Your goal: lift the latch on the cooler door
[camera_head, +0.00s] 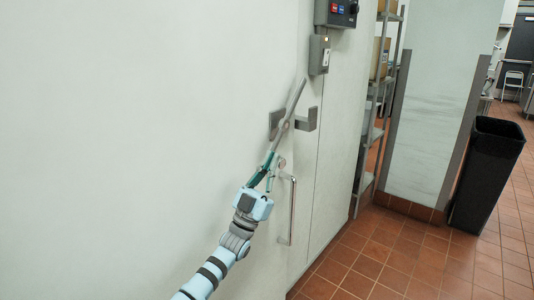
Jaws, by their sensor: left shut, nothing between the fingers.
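The latch is a long grey bar (297,100) on the pale cooler door (150,120). It is tilted, with its upper end leaning right, and it crosses between two grey brackets, a left one (275,122) and a right one (307,120). My left gripper (273,162) is at the lower end of the bar, shut with nothing held. Its fingers overlap the bar's lower end in the picture; I cannot tell whether they touch it. The fingers hide part of that end. A vertical metal pull handle (292,212) is just right of and below the gripper. My right gripper is not in view.
A grey switch box (318,55) and a dark control box (337,12) are on the wall above the latch. A wire shelf (372,130) stands to the right. A black bin (487,175) stands farther right. The red tiled floor (400,255) between is clear.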

